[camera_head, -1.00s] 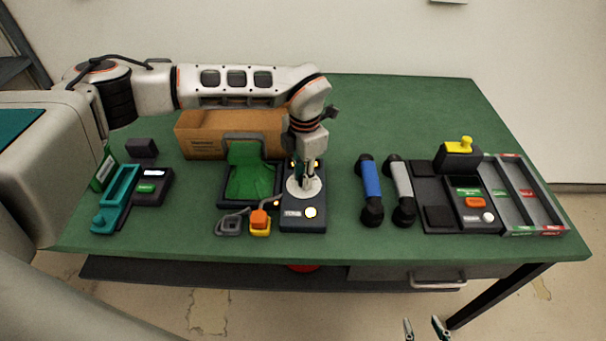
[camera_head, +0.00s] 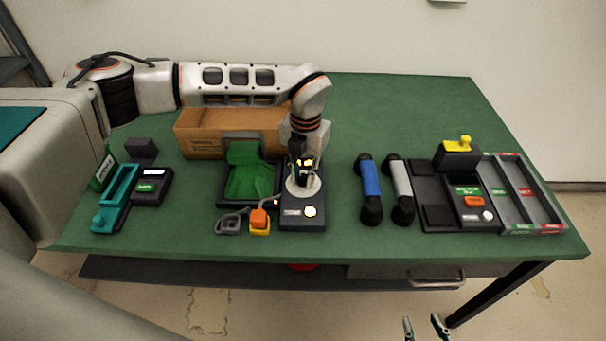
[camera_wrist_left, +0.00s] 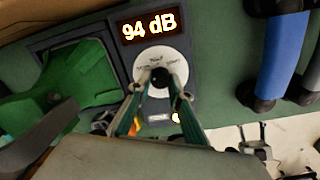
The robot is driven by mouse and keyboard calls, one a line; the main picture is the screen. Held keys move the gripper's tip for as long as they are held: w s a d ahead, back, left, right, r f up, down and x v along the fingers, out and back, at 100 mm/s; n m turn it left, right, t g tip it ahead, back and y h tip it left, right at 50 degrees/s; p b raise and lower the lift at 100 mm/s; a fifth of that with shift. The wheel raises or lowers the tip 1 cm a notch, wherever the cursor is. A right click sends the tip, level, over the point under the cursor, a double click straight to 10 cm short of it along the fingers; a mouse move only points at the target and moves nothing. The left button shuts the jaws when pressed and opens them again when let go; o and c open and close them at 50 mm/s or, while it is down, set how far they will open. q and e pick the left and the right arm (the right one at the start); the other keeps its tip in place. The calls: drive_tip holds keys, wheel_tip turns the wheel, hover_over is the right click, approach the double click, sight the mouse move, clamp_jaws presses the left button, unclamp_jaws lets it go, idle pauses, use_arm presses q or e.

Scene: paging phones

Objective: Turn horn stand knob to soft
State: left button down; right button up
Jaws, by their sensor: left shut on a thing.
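The horn stand (camera_head: 303,221) is a dark box on the table with a round white dial plate (camera_head: 315,188) and a lit round light near its front. In the left wrist view, the stand's display (camera_wrist_left: 150,27) reads "94 dB". A black knob (camera_wrist_left: 160,76) sits on the white dial, which also shows in that view (camera_wrist_left: 152,58). My left gripper (camera_wrist_left: 159,84) is over the dial with its fingers on either side of the knob, shut on it. The dial's small lettering is too blurred to read. My right gripper (camera_head: 426,328) is at the bottom edge, its two fingertips apart.
Blue (camera_head: 370,182) and grey (camera_head: 402,184) handsets lie to the right. An orange-and-yellow piece (camera_head: 260,221) sits close by at the front left.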

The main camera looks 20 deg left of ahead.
sight(304, 179)
idle(0.3)
use_arm(q)
drive_tip(key=c, duration=1.8)
unclamp_jaws()
drive_tip(key=shift+r, duration=0.1)
drive_tip(key=r, duration=1.1)
drive_tip(key=shift+d+r, duration=0.2)
drive_tip(key=shift+r, duration=0.2)
drive_tip(key=shift+s, duration=0.1)
